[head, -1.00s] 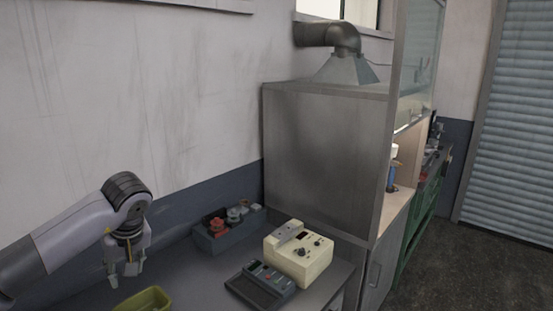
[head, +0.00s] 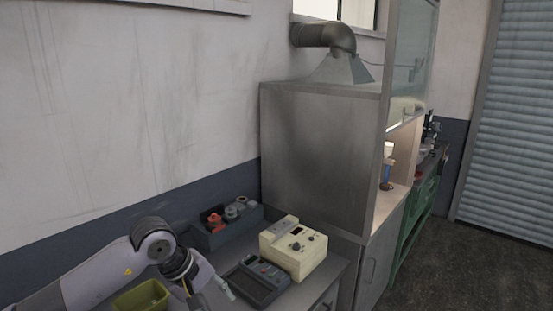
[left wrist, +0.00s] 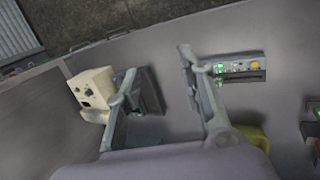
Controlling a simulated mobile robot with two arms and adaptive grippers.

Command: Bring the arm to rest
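My left arm (head: 120,272) comes in low from the left in the head view, bent over the grey bench. My left gripper (head: 217,292) hangs at its end beside the dark handheld-style device, partly cut off by the lower edge. My right arm and gripper are in neither view.
A yellow-green bin (head: 142,298) sits near my left arm. A dark device (head: 258,281), a cream device (head: 293,248) and a grey tray of small parts (head: 226,229) stand on the bench. A tall metal cabinet (head: 318,155) rises behind. A green-lit panel (left wrist: 238,67) shows in the wrist view.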

